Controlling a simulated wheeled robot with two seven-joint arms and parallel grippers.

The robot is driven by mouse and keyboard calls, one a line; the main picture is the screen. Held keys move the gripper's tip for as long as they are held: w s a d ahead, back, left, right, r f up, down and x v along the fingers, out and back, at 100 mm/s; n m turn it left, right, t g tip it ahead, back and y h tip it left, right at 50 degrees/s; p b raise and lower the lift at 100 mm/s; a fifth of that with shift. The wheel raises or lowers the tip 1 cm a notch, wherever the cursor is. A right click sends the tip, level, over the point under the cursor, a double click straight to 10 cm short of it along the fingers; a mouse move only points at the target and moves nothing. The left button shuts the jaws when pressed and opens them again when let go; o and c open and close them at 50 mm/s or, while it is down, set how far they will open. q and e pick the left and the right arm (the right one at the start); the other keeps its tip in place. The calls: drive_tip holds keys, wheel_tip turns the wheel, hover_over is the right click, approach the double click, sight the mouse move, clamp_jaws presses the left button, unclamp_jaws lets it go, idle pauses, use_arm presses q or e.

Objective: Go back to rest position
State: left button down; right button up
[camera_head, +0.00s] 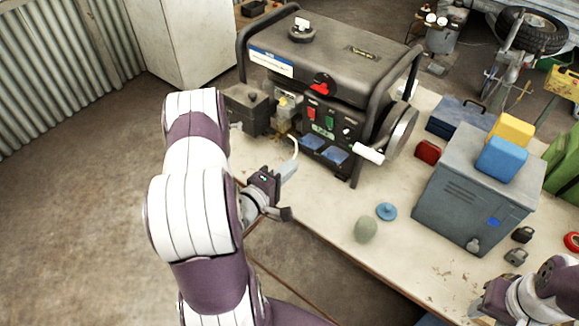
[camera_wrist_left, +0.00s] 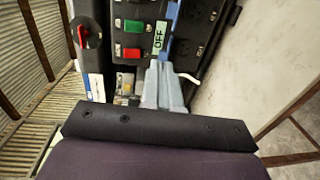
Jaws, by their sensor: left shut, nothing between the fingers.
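My left gripper (camera_head: 289,168) is shut and empty, just in front of the black generator (camera_head: 335,65), over the table's near edge. In the left wrist view its pale grey fingers (camera_wrist_left: 163,72) are together, pointing at the generator's control panel. That panel carries a red button (camera_wrist_left: 132,53), a green button (camera_wrist_left: 134,26) and an OFF label (camera_wrist_left: 159,36). I cannot tell whether the fingers touch the generator. My right gripper (camera_head: 486,303) shows only partly at the lower right, and its finger state is unclear.
The pale table (camera_head: 330,215) holds a grey metal box (camera_head: 470,190) with yellow and blue blocks on top. A green rounded object (camera_head: 366,229), a blue disc (camera_head: 386,211), a red block (camera_head: 428,152) and padlocks (camera_head: 516,256) lie around. Open floor (camera_head: 80,220) is at left.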

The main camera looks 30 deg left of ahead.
use_arm(q)
drive_tip(key=s+a+f+m+g+y, duration=0.2)
drive_tip(key=s+f+m+g, duration=0.75)
drive_tip(key=g, duration=0.35)
drive_tip(key=s+d+r+m+g, duration=0.2)
drive_tip(key=d+r+m, duration=0.5)
drive_tip(key=d+r, duration=0.7)
drive_tip(key=shift+d+r+m+g+h, duration=0.3)
drive_tip(key=shift+r+m, duration=0.05)
drive_tip(key=shift+d, duration=0.1)
